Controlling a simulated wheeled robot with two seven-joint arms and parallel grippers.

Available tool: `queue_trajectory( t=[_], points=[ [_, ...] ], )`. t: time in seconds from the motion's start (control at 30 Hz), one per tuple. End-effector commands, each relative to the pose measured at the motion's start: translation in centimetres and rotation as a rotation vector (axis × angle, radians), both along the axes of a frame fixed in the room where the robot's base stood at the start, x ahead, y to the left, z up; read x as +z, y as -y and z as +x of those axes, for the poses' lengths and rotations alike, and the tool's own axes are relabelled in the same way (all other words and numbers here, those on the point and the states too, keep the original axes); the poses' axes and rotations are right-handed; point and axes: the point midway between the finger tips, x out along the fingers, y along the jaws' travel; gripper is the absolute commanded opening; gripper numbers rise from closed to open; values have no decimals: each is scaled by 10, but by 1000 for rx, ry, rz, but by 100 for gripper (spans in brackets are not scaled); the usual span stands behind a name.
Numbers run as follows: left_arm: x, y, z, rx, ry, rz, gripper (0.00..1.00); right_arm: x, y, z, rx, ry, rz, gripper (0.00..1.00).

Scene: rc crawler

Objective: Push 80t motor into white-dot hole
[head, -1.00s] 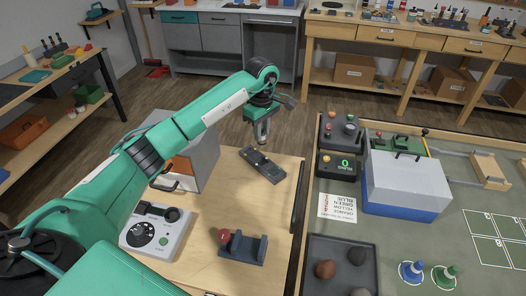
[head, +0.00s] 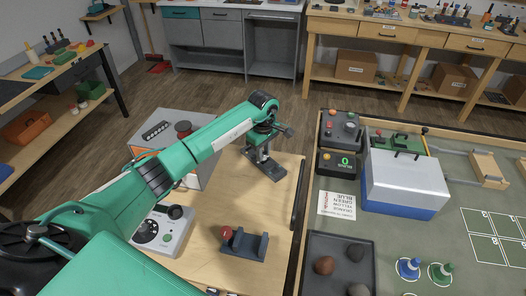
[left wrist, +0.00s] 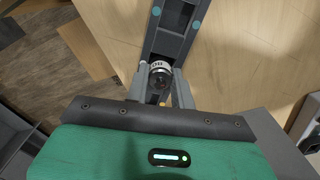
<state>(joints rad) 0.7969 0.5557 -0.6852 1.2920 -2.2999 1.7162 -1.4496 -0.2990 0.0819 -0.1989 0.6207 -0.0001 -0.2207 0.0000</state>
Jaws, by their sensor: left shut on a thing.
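My left gripper (head: 263,160) reaches down at the dark narrow block (head: 276,173) near the far edge of the wooden table. In the left wrist view its two fingers (left wrist: 161,92) are shut on a small round motor (left wrist: 159,68) with a silver ring and dark face. The motor is at the near end of the dark block (left wrist: 167,43), which has square recesses and teal dots (left wrist: 196,26). I cannot tell how deep the motor sits. No white dot or marking saying 80t can be made out. My right gripper is not in view.
A grey box (head: 192,122) with a dark red knob stands left of the block, under my left arm. A grey dial device (head: 160,232) and a dark blue stand (head: 248,245) are nearer. A green-topped table with a white-lidded box (head: 405,178) is at right.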

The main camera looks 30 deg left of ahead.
Motion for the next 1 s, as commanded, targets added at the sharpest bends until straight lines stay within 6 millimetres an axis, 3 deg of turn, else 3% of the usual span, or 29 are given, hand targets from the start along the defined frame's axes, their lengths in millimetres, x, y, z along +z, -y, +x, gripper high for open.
queue_trajectory(
  t=[0.07,0.1,0.2,0.63,1.0],
  points=[
    [-4,-1,0,0,0,1,0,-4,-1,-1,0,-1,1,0],
    [-3,0,0,1,0,1,28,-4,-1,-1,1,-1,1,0],
    [-2,0,0,1,0,1,46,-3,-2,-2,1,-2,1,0],
    [6,0,1,0,3,0,46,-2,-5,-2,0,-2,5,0],
    [81,-1,1,0,6,2,46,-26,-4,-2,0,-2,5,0]
  ],
)
